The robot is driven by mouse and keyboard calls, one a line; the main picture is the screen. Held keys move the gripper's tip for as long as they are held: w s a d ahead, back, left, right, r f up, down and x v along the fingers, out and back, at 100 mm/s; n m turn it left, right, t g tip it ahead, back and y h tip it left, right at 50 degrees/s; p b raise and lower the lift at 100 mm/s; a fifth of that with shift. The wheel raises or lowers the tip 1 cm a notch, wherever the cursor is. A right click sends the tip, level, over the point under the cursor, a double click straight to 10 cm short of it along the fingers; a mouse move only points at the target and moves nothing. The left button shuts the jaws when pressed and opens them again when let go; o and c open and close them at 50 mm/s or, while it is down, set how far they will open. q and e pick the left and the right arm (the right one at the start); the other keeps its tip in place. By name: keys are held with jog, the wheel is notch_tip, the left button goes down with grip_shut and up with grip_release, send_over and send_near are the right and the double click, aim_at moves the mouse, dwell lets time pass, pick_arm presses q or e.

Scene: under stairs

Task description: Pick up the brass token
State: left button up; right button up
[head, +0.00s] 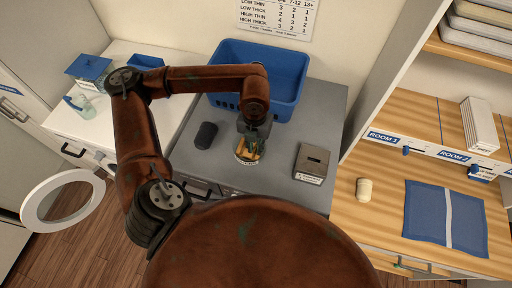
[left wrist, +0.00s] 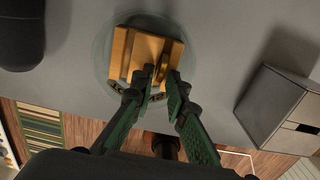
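A small round clear dish (head: 240,158) stands on the grey counter top and holds several tan and gold pieces (left wrist: 140,52). A small bright gold piece (left wrist: 161,68), possibly the brass token, shows between the fingertips in the left wrist view. My left gripper (left wrist: 162,80) points down into the dish; it also shows in the head view (head: 249,146). Its green fingers are close together with a narrow gap at the tips. I cannot tell whether they grip the gold piece or only stand around it. My right gripper is not in view.
A blue bin (head: 285,68) stands behind the dish. A dark rounded object (head: 206,134) lies to its left and a grey slotted box (head: 312,162) stands to its right. A wooden counter (head: 385,210) with a blue mat (head: 425,215) is at right.

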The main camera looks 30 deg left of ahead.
pick_arm(q)
grip_shut()
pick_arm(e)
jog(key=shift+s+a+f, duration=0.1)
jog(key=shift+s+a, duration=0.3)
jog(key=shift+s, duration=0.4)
pick_arm(q)
jog(key=shift+r, duration=0.1)
jog(key=shift+r+b, duration=0.5)
jog(key=shift+r, duration=0.05)
jog(key=s+d+r+b, duration=0.2)
jog(key=s+d+r, duration=0.2)
jog(key=d+r, duration=0.9)
notch_tip(320, 180, up, 4)
jog(key=shift+d+f, duration=0.1)
jog(key=shift+d, duration=0.1)
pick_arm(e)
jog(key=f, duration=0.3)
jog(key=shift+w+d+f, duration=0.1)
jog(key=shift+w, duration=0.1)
